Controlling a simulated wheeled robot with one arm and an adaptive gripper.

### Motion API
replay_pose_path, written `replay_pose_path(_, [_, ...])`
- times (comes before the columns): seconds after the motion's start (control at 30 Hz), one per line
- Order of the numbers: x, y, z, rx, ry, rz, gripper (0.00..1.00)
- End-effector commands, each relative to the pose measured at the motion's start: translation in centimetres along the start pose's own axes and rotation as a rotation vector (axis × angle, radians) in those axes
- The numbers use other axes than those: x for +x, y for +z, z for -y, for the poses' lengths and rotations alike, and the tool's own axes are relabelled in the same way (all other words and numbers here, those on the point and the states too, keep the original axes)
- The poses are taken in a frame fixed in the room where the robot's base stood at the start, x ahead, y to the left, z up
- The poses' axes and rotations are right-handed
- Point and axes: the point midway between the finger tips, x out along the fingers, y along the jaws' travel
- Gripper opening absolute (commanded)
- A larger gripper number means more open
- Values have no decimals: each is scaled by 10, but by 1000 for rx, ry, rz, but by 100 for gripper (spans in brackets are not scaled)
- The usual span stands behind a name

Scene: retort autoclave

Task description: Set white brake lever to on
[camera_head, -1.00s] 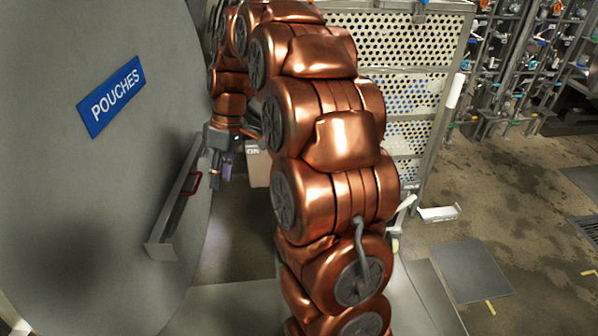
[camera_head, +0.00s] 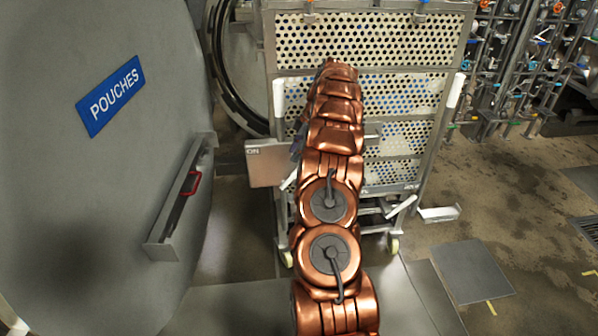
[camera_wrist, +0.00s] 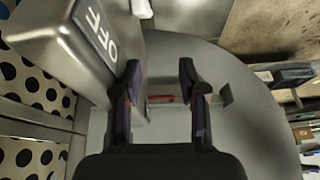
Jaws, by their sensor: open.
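In the wrist view an "OFF" label (camera_wrist: 100,28) lies on a grey box face at upper left, and a white piece (camera_wrist: 142,8), perhaps the lever, shows at the top edge. My gripper (camera_wrist: 158,75) is open and empty, its left finger close beside the box. In the head view it is mostly hidden by my arm.
The grey door marked "POUCHES" (camera_head: 110,95) fills the left, with a bracket (camera_head: 180,200) and red handle (camera_head: 189,183). The perforated cart (camera_head: 405,100) stands behind my arm, with another white lever (camera_head: 402,207) at its lower right. Open floor (camera_head: 520,200) lies to the right.

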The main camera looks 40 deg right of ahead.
Motion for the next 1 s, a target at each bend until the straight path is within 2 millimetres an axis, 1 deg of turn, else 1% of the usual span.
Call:
replay_pose_path(0.03, [3,14,-6,-9,9,1,42])
replay_pose_path(0.1, [4,28,-12,-27,19,3,42])
replay_pose_path(0.2, [8,42,-16,-43,23,4,42])
replay_pose_path(0.27, [9,46,-17,-51,26,5,42])
replay_pose_path(0.43, [13,49,-18,-57,28,5,42])
replay_pose_path(0.57, [22,48,-18,-56,25,4,42])
replay_pose_path(0.67, [33,48,-18,-56,27,6,42])
replay_pose_path(0.9, [68,48,-20,-56,27,5,42])
replay_pose_path(1.0, [79,48,-20,-56,26,5,42])
